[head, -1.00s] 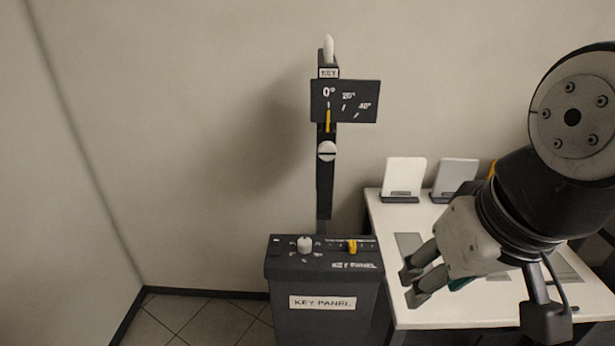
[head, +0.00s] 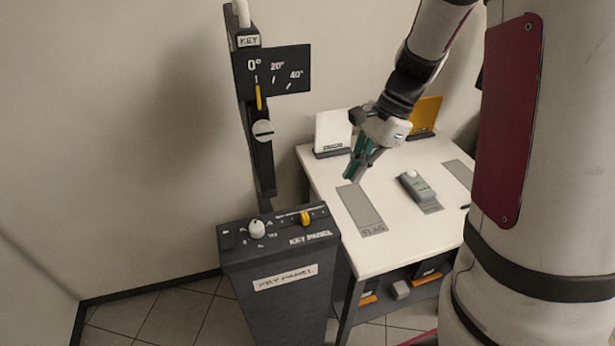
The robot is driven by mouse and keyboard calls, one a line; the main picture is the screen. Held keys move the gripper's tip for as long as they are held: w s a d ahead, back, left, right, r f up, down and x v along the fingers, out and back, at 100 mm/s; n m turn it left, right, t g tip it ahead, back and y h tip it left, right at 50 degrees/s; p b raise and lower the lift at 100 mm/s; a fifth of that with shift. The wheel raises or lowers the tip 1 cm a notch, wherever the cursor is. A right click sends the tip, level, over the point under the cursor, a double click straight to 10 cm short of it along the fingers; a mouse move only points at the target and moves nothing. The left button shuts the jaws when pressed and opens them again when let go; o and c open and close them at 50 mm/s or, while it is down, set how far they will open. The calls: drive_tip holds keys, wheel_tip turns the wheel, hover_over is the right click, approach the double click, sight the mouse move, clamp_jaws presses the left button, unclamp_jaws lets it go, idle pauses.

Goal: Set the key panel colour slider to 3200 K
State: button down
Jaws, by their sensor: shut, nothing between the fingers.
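The key panel box (head: 280,300) stands at the lower middle of the head view, dark grey with a white KEY PANEL label. On its top are a white round knob (head: 257,229) at the left and a yellow slider (head: 306,217) on a marked scale at the right. The scale's figures are too small to read. My gripper (head: 352,179) hangs over the white table, to the right of and beyond the box, apart from the slider. Its fingers point down and are shut with nothing held.
A stand with an angle plate (head: 272,70) marked 0°, 20°, 40° rises behind the box. The white table (head: 400,245) carries a grey FLAG mat (head: 362,209), a small grey device (head: 416,187), a white card (head: 333,132) and a yellow card (head: 424,113). Floor shows at left.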

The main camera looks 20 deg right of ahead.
sight(293, 227)
drive_tip(key=shift+m, duration=0.5)
drive_tip(key=x, duration=0.7)
drive_tip(key=w+a+p+x, duration=0.1)
drive_tip(key=x, duration=0.3)
drive_tip(key=shift+a+f, duration=0.15)
drive_tip(key=shift+a, duration=0.6)
drive_tip(key=shift+w+a+p, duration=0.1)
drive_tip(key=shift+a+p, duration=0.3)
drive_tip(key=shift+a, duration=2.5)
